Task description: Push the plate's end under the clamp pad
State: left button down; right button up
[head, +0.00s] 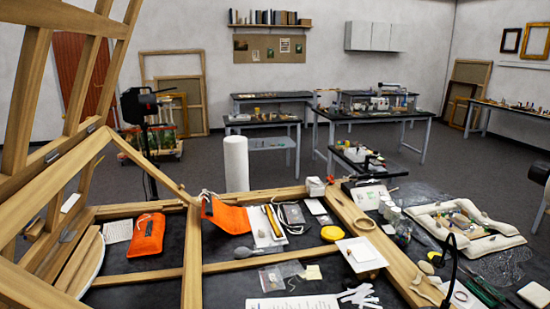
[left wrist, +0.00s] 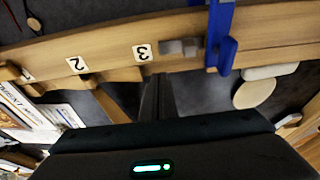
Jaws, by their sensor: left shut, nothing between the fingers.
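In the left wrist view a small grey metal plate (left wrist: 178,47) lies on a wooden bar (left wrist: 110,42), beside the label "3". A blue clamp (left wrist: 222,45) straddles the bar just right of the plate. A narrow gap seems to separate them, and I cannot make out the clamp's pad. My left gripper (left wrist: 158,82) is shut and empty, its dark fingers pointing at the bar just below the label and plate. I cannot tell whether it touches anything. In the head view I cannot make out the plate, the blue clamp or either gripper.
The wooden frame (head: 193,255) lies across the dark table with orange pouches (head: 148,234), papers and tools in its openings. A white card (head: 361,254) rests on it. A wooden easel (head: 40,175) rises at left. A padded tray (head: 468,220) stands right. Little table space is free.

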pick_arm(q)
jog(key=shift+f, duration=0.95)
jog(key=shift+r+p, duration=0.1)
jog(key=shift+p, duration=0.45)
dwell(0.8)
jog(key=shift+s+a, duration=0.45)
jog(key=shift+s, duration=0.2)
dwell(0.5)
